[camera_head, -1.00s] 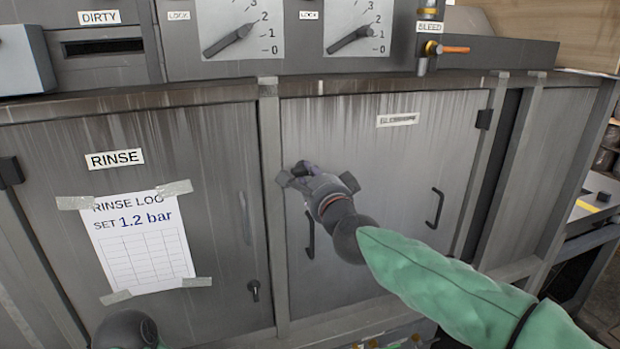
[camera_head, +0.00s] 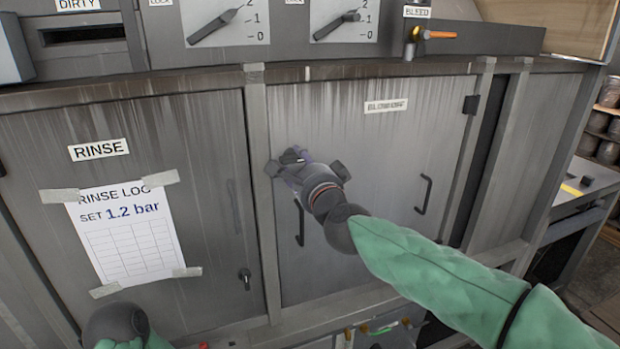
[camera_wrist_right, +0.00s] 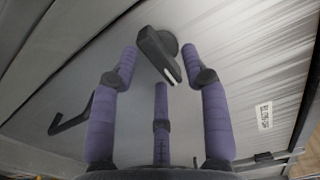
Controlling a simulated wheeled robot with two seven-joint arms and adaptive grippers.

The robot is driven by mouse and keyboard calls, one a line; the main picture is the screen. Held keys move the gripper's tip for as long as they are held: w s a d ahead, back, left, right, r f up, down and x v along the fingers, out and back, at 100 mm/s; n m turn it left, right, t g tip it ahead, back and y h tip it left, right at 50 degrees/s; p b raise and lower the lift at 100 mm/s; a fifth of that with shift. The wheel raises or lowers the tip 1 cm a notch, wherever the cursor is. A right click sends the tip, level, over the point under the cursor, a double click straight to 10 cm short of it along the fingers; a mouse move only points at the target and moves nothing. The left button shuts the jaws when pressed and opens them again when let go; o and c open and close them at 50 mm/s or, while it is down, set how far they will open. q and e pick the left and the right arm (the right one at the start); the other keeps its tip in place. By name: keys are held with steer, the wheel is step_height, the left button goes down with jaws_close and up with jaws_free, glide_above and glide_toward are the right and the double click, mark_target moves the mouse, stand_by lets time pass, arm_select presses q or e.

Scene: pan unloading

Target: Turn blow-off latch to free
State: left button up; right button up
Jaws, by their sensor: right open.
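The blow-off door (camera_head: 400,150) is a grey streaked panel under a label that reads roughly "BLOWOFF" (camera_head: 386,105). The label also shows in the right wrist view (camera_wrist_right: 264,115). The dark blow-off latch (camera_wrist_right: 158,52), with a pale mark on its lever, sits on the door in the right wrist view. My right gripper (camera_head: 292,160) is at the door's upper left and largely hides the latch in the head view. Its purple fingers (camera_wrist_right: 162,75) are spread open around the latch lever, with no clear grip on it.
Two dark handles, left (camera_head: 300,222) and right (camera_head: 424,194), stick out of the blow-off door. The rinse door (camera_head: 215,215) has its own latch (camera_head: 245,277) and a taped log sheet (camera_head: 128,240). Dials and an orange bleed lever (camera_head: 440,35) are above.

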steer(key=v, duration=1.1)
steer(key=w+f+n+g+h, duration=0.1)
steer(key=w+f+n+g, duration=0.15)
steer(key=f, duration=0.85)
steer(key=w+f+n+g+h, duration=0.1)
steer(key=w+f+g, duration=0.15)
steer(key=f, duration=0.85)
steer(key=s+d+f+n+g, duration=0.1)
steer(key=d+f+n+g, duration=0.1)
steer(key=f, duration=0.8)
steer(key=s+d+f+n+g, duration=0.1)
steer(key=d+f+n, duration=0.1)
steer(key=f, duration=0.9)
steer(key=s+d+f+n+g, duration=0.1)
steer(key=s+f+g, duration=0.1)
steer(key=s+f, duration=0.5)
steer(key=s+d+f+n+g, duration=0.1)
steer(key=s+f+n+g, duration=0.3)
steer(key=f, duration=0.6)
steer(key=s+f+g, duration=0.1)
steer(key=s+f, duration=0.3)
steer(key=s, duration=0.3)
steer(key=s+f+g+p, duration=0.1)
steer(key=s+f, duration=0.3)
steer(key=s, duration=0.4)
steer(key=shift+a+f+g, duration=0.15)
steer(key=shift+f+g, duration=0.05)
steer(key=shift+g, duration=0.2)
steer(key=shift+c, duration=0.3)
